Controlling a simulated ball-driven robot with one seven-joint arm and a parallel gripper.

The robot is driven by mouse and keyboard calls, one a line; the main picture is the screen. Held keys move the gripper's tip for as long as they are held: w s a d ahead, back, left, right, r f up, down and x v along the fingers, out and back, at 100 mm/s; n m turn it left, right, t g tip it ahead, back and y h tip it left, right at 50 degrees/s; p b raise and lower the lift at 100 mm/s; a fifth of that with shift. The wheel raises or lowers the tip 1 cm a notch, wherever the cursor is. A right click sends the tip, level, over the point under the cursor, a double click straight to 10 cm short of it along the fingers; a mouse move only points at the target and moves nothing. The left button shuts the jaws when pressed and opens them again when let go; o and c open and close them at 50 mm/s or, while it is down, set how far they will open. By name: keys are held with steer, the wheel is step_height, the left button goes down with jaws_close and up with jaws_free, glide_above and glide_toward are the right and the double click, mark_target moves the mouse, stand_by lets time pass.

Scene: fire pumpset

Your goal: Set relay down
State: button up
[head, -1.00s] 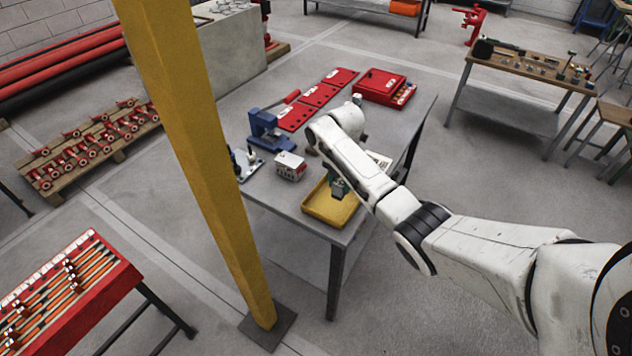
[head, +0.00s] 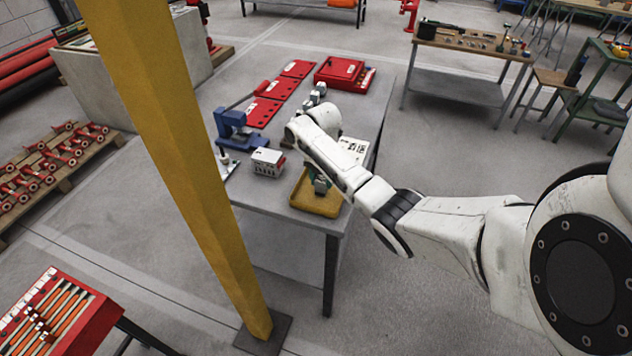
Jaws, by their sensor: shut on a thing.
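My arm reaches in from the right over the grey workbench (head: 285,220). My gripper (head: 320,186) points down at the yellow tray (head: 318,207) near the bench's front corner, partly hidden behind my white forearm. It is shut on a small greenish thing, taken to be the relay (head: 312,176), which shows only in part. I cannot tell whether the relay touches the tray floor.
A white-grey slotted box (head: 267,162) and a blue press (head: 236,131) stand left of the tray. Red plates (head: 263,111) and a red case (head: 341,73) lie farther back. A yellow post (head: 180,160) stands before the bench's left side.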

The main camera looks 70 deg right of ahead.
steer(key=shift+f, duration=0.2)
steer(key=o, duration=1.1)
steer(key=shift+r, duration=0.1)
